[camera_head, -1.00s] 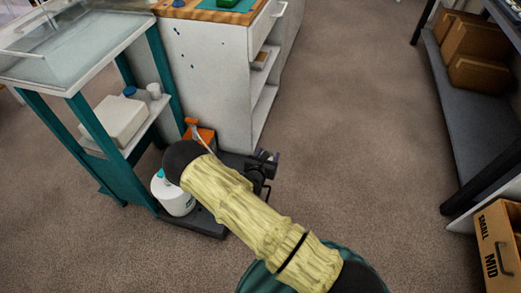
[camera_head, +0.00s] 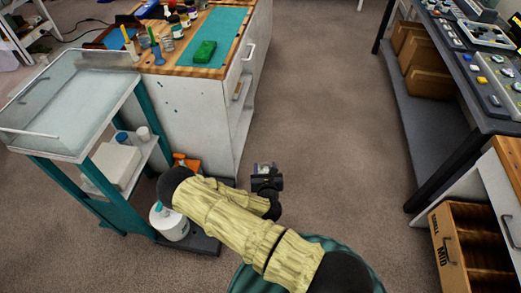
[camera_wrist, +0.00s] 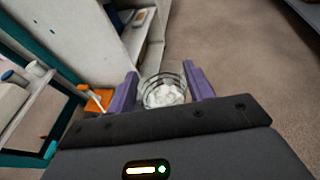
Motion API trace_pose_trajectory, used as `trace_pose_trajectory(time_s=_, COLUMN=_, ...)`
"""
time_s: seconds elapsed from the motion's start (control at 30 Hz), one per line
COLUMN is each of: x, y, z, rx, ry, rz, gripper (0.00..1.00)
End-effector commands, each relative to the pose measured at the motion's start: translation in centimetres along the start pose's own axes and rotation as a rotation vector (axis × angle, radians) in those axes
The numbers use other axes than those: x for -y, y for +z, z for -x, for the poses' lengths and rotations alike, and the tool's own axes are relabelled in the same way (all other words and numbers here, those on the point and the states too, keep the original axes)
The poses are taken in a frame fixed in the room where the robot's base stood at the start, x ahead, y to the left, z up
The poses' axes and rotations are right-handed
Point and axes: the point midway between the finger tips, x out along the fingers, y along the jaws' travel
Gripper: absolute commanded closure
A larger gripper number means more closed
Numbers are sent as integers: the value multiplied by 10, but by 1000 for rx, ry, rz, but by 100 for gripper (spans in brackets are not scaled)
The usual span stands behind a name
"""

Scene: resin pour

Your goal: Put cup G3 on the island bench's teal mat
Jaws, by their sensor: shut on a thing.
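My gripper (camera_head: 265,170) is shut on a clear cup (camera_wrist: 164,94) with white lumps in it. The cup sits upright between the two purple fingers in the wrist view. I cannot read a label on it, so I cannot confirm that it is G3. In the head view the gripper is in front of the bench's near end, below its top. The teal mat (camera_head: 229,22) lies along the wooden top of the island bench (camera_head: 195,105). A green block (camera_head: 205,52) rests at the mat's near end.
A teal-framed cart (camera_head: 75,105) stands left of the bench, with a white jug (camera_head: 170,222) low beside it. Jars (camera_head: 175,22) and tools crowd the bench's left side. The floor (camera_head: 310,110) to the right is clear up to a dark table (camera_head: 440,130).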

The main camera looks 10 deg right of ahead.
Motion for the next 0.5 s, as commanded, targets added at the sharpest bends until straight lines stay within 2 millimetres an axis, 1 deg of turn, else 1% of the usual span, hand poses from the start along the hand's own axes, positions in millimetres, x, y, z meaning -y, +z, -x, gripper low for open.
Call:
trace_pose_trajectory(time_s=0.03, x=4, y=19, z=10, rx=-3, ry=11, rz=9, gripper=69)
trace_pose_trajectory(time_s=0.4, x=23, y=75, z=57, rx=-3, ry=92, rz=33, gripper=69)
trace_pose_trajectory(time_s=0.5, x=27, y=87, z=69, rx=-3, ry=108, rz=37, gripper=69)
